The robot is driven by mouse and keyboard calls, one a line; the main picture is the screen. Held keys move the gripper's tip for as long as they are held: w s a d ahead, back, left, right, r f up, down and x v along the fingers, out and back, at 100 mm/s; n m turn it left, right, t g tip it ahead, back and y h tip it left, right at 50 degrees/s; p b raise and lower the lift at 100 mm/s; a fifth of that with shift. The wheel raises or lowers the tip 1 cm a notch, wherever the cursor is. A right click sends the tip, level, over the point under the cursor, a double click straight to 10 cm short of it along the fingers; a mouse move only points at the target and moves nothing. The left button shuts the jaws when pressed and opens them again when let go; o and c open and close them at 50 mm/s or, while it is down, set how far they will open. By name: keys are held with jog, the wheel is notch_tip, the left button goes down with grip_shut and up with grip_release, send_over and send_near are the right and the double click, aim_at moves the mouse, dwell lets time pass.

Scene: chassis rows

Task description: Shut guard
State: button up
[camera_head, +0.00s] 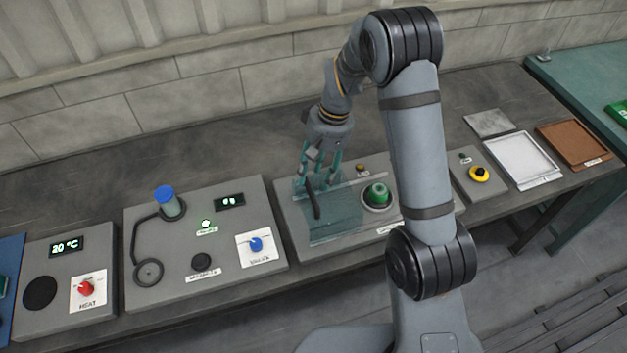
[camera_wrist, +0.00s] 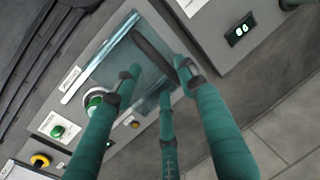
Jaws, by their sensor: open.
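The guard (camera_head: 335,222) is a clear teal panel with a long dark handle (camera_head: 314,203). It lies on the left part of a grey chassis (camera_head: 292,238), beside a large green button (camera_head: 377,194), which is uncovered. The guard (camera_wrist: 122,58) and its handle (camera_wrist: 150,47) also show in the wrist view, with the green button (camera_wrist: 95,100) at the panel's end. My gripper (camera_head: 318,183) is open and low over the guard at the handle's far end. In the wrist view my gripper's teal fingers (camera_wrist: 160,78) are spread around that end; contact is unclear.
Left is a chassis with a blue-capped cylinder (camera_head: 165,199) and a blue knob (camera_head: 255,244). Right are a yellow button (camera_head: 479,174), a white tray (camera_head: 523,160) and a brown tray (camera_head: 575,143). A pale rail (camera_head: 357,180) runs along the guard. My arm hides part of the chassis.

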aim_at(313, 183)
jog(key=shift+s+a+f, duration=0.1)
jog(key=shift+a+f, duration=0.1)
jog(key=shift+f, duration=0.75)
jog(key=shift+a+f, duration=0.15)
jog(key=shift+f, duration=0.75)
jog(key=shift+c, duration=0.3)
grip_shut()
